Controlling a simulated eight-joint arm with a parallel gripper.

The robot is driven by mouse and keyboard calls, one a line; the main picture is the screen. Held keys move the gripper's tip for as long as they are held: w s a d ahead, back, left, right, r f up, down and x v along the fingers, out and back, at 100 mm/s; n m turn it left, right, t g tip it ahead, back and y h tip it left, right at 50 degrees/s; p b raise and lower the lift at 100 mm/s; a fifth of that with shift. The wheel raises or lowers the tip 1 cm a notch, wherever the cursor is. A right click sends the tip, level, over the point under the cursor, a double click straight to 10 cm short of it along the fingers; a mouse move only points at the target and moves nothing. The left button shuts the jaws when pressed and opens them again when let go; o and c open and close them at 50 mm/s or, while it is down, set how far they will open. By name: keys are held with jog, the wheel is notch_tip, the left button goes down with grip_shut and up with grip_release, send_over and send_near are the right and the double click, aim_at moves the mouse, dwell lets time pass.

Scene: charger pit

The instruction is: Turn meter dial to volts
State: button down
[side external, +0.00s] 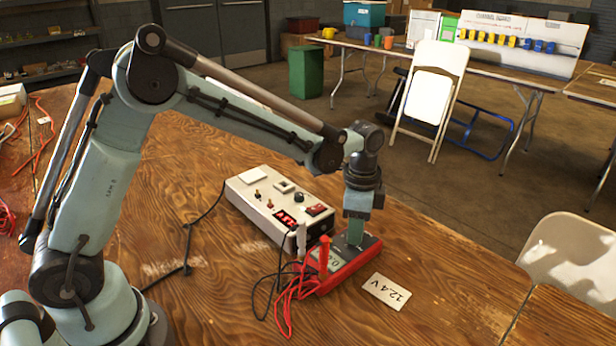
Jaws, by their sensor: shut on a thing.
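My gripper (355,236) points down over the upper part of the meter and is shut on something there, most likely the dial. Red and black leads (290,285) lie in loops to the left of the meter.
A white control box (280,205) with switches, a knob and a red lit display stands just behind and left of the meter. A black cable (186,255) crosses the table. The front table area is clear.

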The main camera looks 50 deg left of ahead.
jog(key=shift+m, duration=0.4)
jog(key=c, duration=0.9)
grip_release()
notch_tip(320, 180, up, 12)
jog(key=shift+r, duration=0.1)
jog(key=s+a+n+t, duration=0.2)
jog(key=s+n, duration=0.2)
jog(key=s, duration=0.1)
jog(key=s+a+f+n+t, duration=0.1)
jog(key=s+a+n+t, duration=0.1)
jog(key=s+a+n, duration=0.1)
jog(key=s+a+f+n+t, duration=0.1)
jog(key=s+a+n+t, duration=0.2)
jog(key=s+n, duration=0.2)
jog(key=shift+s+f, duration=0.15)
jog(key=shift+s, duration=1.15)
